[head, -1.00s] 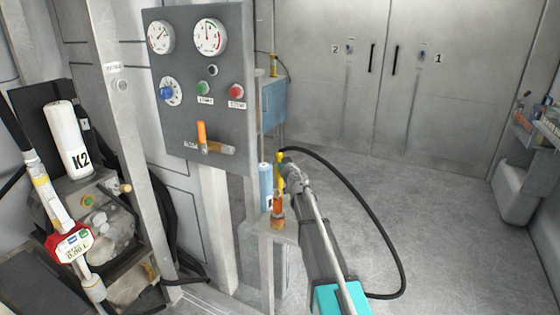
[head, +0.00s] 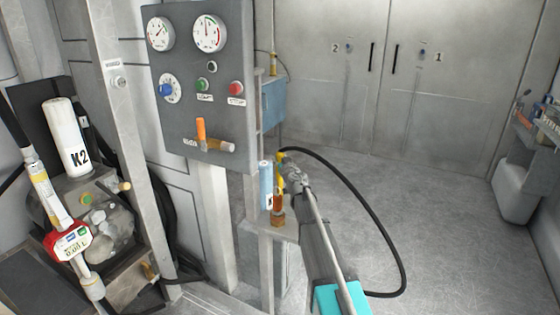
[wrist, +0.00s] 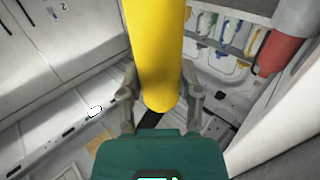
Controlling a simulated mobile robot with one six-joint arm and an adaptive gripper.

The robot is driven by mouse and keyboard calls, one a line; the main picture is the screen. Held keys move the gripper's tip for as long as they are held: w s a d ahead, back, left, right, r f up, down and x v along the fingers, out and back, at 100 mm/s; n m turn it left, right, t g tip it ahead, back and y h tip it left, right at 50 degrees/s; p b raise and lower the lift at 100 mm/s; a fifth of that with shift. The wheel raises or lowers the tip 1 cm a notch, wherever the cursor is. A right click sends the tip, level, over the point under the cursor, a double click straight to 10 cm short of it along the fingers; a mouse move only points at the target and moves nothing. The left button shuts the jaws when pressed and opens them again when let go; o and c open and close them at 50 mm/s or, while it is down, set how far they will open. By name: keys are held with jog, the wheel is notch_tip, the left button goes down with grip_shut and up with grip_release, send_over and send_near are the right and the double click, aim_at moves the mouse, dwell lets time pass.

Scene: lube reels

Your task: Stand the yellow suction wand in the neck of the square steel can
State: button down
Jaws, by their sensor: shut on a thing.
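The yellow suction wand (head: 280,157) is in my gripper (head: 287,168), beyond the small grey stand in the head view. In the wrist view the wand (wrist: 157,55) fills the upper middle, between the two grey fingers of my gripper (wrist: 160,98), which are shut on it. Its rounded yellow end shows near the fingers; the rest runs out of the top of the picture. A black hose (head: 375,225) loops from near the wand down to the right. I cannot make out the square steel can in either view.
A grey stand (head: 285,231) with an amber bottle (head: 278,205) and a blue cylinder (head: 265,183) is close to my arm. A gauge panel (head: 225,100) stands left of it. The floor to the right (head: 440,230) is clear. Shelved bottles (wrist: 225,30) show in the wrist view.

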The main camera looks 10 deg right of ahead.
jog(key=shift+s+f, duration=0.1)
dwell(0.5)
jog(key=shift+c, duration=1)
grip_release()
jog(key=shift+f, duration=0.1)
jog(key=s+d, duration=0.2)
jog(key=s, duration=0.9)
jog(key=shift+s, duration=0.35)
